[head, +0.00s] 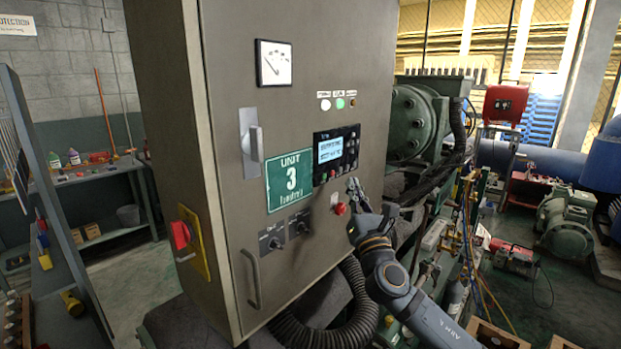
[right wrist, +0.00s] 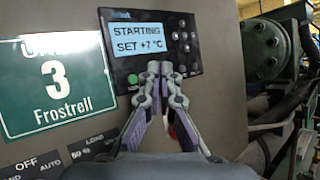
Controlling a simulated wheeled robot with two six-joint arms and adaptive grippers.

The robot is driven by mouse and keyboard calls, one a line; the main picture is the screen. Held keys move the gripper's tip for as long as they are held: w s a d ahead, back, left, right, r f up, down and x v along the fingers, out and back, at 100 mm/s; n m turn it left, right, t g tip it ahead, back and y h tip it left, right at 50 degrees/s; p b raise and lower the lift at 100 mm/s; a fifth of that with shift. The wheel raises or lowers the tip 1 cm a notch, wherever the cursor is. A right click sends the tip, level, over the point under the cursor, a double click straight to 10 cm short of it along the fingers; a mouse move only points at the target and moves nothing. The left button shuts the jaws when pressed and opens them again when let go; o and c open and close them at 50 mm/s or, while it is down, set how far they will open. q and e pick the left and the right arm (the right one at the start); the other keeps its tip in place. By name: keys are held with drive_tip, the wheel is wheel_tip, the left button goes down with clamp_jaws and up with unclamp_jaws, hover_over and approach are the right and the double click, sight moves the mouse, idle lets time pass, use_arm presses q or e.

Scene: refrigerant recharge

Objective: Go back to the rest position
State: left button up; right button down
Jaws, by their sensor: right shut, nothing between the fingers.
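My right gripper (head: 355,187) is shut and empty in front of the grey control cabinet (head: 230,50), just below its display panel (head: 335,152). In the right wrist view the closed fingertips (right wrist: 160,70) overlap the lower edge of the panel; I cannot tell whether they touch it. The screen (right wrist: 145,40) there reads "STARTING SET +7 °C". A green button (right wrist: 132,79) shows left of the fingers. A red button (head: 340,208) sits below the panel, beside the gripper. My left gripper is not in view.
The cabinet carries a green "UNIT 3" sign (head: 290,180), a gauge (head: 273,63), two rotary switches (head: 285,234) and a red switch handle (head: 180,235). Green machinery (head: 415,120) and hoses stand to the right. A black corrugated hose (head: 330,325) runs below the cabinet. Shelves (head: 60,190) stand at left.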

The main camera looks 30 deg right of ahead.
drive_tip(key=shift+f, duration=0.1)
drive_tip(key=s+f+m+g, duration=0.35)
drive_tip(key=f+m, duration=0.25)
drive_tip(key=f, duration=0.3)
drive_tip(key=s+a+f+m+g, duration=0.15)
drive_tip(key=f+m+g, duration=0.25)
drive_tip(key=f+m, duration=0.4)
drive_tip(key=s+f+m+g, duration=0.4)
drive_tip(key=f+m, duration=0.1)
drive_tip(key=f, duration=0.5)
drive_tip(key=s+a+f+m+g+y, duration=0.3)
drive_tip(key=s+a+f+m+g, duration=0.15)
drive_tip(key=s+a+f, duration=0.35)
drive_tip(key=s+a+f+m+g+y, duration=0.25)
drive_tip(key=s+f+m, duration=0.35)
drive_tip(key=s, duration=0.3)
drive_tip(key=s+d+f+g, duration=0.1)
drive_tip(key=s+f, duration=0.1)
drive_tip(key=f, duration=1.2)
drive_tip(key=s+d+f+g, duration=0.1)
drive_tip(key=f, duration=1.3)
drive_tip(key=s+f+g, duration=0.1)
drive_tip(key=s+f, duration=1.3)
drive_tip(key=s, duration=0.4)
drive_tip(key=shift+s+d+f, duration=0.15)
drive_tip(key=shift+d+f, duration=0.2)
drive_tip(key=shift+f, duration=0.05)
